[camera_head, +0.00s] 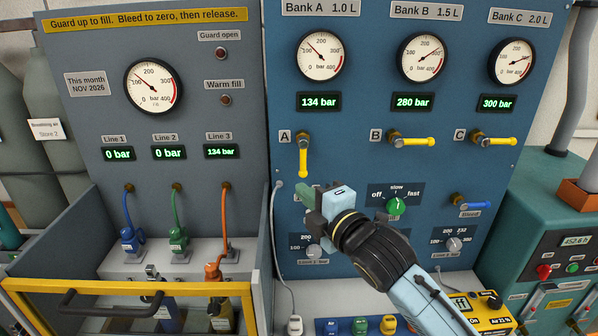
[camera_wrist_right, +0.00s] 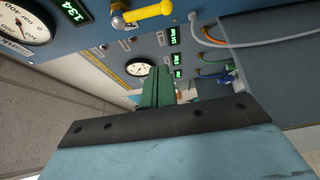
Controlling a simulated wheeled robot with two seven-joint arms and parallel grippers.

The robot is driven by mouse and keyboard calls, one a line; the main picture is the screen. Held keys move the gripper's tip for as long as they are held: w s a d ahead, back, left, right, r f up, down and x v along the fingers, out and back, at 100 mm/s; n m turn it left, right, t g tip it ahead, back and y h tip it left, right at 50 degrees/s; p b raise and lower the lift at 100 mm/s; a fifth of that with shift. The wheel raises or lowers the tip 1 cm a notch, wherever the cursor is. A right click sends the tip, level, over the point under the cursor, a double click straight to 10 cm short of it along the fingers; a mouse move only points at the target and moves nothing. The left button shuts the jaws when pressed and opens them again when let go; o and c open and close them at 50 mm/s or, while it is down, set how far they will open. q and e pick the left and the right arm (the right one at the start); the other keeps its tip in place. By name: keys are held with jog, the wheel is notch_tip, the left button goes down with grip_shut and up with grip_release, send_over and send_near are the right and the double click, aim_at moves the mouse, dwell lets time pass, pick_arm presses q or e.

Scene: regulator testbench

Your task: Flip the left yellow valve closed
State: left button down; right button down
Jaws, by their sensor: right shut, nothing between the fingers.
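The left yellow valve, valve A (camera_head: 303,155), is on the blue panel below the Bank A display, with its handle hanging straight down. In the right wrist view the yellow handle (camera_wrist_right: 148,12) shows at the top edge. My right gripper (camera_head: 305,194) is just below the handle in the head view, with its green fingers pointing left. The fingers are shut and empty, and appear apart from the handle. They also show in the right wrist view (camera_wrist_right: 157,88). My left gripper is not in view.
Yellow valves B (camera_head: 412,141) and C (camera_head: 494,140) have their handles horizontal, to the right. A fill selector (camera_head: 397,206) and a blue bleed handle (camera_head: 475,205) sit lower on the panel. A yellow-framed guard (camera_head: 130,289) stands at lower left, near coloured hoses.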

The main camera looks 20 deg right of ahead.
aim_at(303, 160)
pick_arm(q)
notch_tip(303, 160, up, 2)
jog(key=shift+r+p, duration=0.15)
jog(key=shift+p, duration=1.05)
pick_arm(e)
jog(key=w+d, duration=0.1)
jog(key=w, duration=0.8)
jog(key=shift+w+d, duration=0.2)
jog(key=shift+d, duration=0.05)
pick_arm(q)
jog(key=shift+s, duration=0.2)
pick_arm(e)
jog(key=shift+w+d+f, duration=0.1)
jog(key=shift+w, duration=0.05)
